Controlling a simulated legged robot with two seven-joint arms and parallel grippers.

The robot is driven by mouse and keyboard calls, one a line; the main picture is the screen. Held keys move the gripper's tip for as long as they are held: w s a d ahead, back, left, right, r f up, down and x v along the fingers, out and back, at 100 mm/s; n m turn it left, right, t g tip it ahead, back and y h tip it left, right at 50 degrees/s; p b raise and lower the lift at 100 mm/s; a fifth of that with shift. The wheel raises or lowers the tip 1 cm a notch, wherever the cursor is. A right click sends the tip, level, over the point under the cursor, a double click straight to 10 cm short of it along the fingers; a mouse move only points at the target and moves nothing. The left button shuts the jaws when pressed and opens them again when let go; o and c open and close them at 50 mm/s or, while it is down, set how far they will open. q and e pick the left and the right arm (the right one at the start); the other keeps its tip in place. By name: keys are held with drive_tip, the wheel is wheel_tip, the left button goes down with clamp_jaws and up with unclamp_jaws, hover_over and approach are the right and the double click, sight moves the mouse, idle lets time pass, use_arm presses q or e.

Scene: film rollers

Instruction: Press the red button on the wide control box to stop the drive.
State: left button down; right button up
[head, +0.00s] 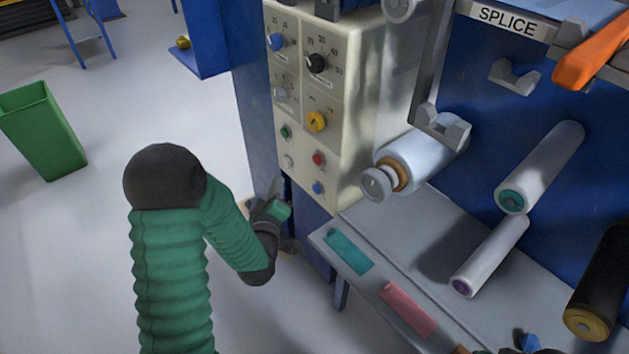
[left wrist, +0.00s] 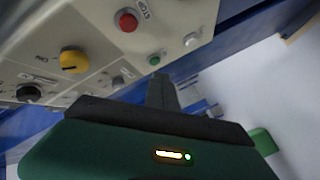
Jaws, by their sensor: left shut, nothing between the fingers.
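The control box (head: 342,121) is a cream panel with knobs and small buttons, mounted on a blue column. Its red button (head: 319,158) is on the lower right part of the panel. In the left wrist view the red button (left wrist: 127,21) has a partly legible label beside it. My left gripper (head: 277,187) is shut and empty, below and left of the red button, by the panel's lower left edge. In the left wrist view its fingers (left wrist: 161,80) point toward the panel, close to a green button (left wrist: 154,60) in the picture. Nothing covers the red button.
A yellow knob (head: 316,122) sits above the red button and a blue button (head: 318,187) below it. Right of the box, a white roller (head: 418,158) juts out above a grey shelf (head: 390,262). A green bin (head: 42,130) stands on open floor at left.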

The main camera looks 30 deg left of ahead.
sight(317, 160)
drive_tip(key=shift+r, duration=0.15)
use_arm(q)
drive_tip(key=shift+d+r, duration=0.3)
drive_tip(key=shift+r, duration=0.05)
use_arm(e)
drive_tip(key=shift+d, duration=0.3)
drive_tip(key=shift+a, duration=0.1)
use_arm(q)
drive_tip(key=w+d, duration=0.3)
drive_tip(key=w, duration=0.5)
drive_tip(key=shift+w+d, duration=0.15)
idle(1.3)
drive_tip(key=shift+w+d, duration=0.1)
drive_tip(key=shift+w, duration=0.15)
drive_tip(key=shift+w+d, duration=0.2)
drive_tip(key=shift+w, duration=0.25)
idle(0.6)
drive_tip(key=shift+s, duration=0.15)
drive_tip(key=shift+s+a, duration=0.35)
drive_tip(key=shift+s, duration=0.35)
